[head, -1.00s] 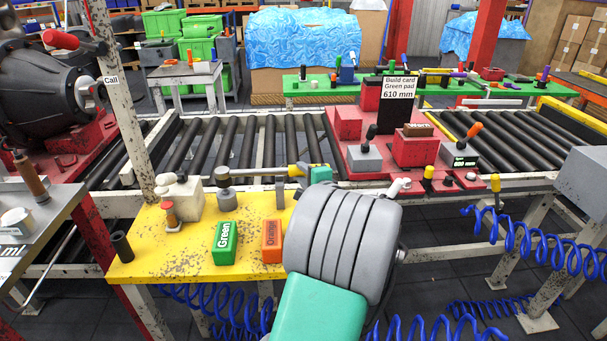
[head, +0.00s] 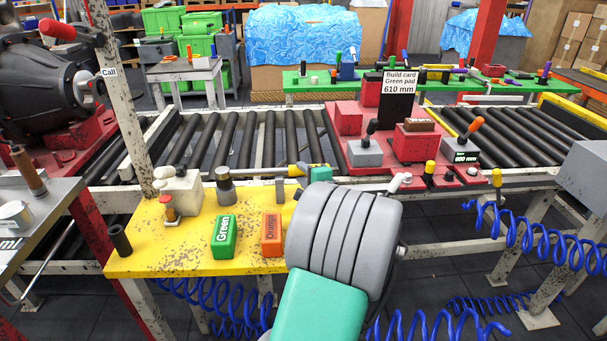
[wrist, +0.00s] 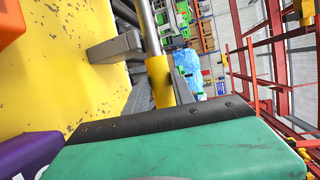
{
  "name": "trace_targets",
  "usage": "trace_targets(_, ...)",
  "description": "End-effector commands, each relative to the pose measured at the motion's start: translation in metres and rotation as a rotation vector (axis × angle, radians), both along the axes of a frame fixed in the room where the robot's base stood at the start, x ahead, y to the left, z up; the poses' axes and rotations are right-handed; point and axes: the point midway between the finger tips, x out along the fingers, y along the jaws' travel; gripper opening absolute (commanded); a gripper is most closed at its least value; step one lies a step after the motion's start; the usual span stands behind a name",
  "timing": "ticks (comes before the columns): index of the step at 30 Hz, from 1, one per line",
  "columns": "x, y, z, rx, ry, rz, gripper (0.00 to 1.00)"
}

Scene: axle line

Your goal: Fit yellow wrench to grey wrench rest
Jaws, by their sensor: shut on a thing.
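The yellow wrench shows in the wrist view as a yellow handle (wrist: 160,82) with a grey shaft running up from it. My gripper (wrist: 168,112) is shut on the handle. The grey wrench rest (wrist: 115,48) stands out from the yellow bench top, close beside the wrench; whether they touch I cannot tell. In the head view the rest (head: 280,192) is at the back right of the bench. My gripper's green part (head: 320,178) shows just right of it, and my own arm hides much of that area.
The yellow bench (head: 150,255) also holds a green block (head: 224,237), an orange block (head: 271,235), a dark cup (head: 119,240) and a pale fixture (head: 180,191). A roller conveyor (head: 235,145) runs behind. A red station (head: 345,121) stands at the right.

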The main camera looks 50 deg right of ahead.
Motion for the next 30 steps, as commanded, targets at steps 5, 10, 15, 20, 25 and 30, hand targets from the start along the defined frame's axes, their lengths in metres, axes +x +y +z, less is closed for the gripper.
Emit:
trace_targets(5,0.001,-0.001,-0.001,-0.004,-0.006,0.001,0.0)
trace_targets(10,0.001,-0.001,-0.005,-0.004,-0.006,0.001,0.0)
trace_targets(15,0.0,-0.001,-0.008,-0.004,-0.006,0.001,0.0)
trace_targets(20,0.0,-0.001,-0.008,-0.004,-0.005,0.0,0.41)
trace_targets(25,0.0,0.0,-0.009,-0.001,-0.003,0.0,0.55)
trace_targets(30,0.0,0.0,-0.01,-0.001,-0.002,0.0,0.55)
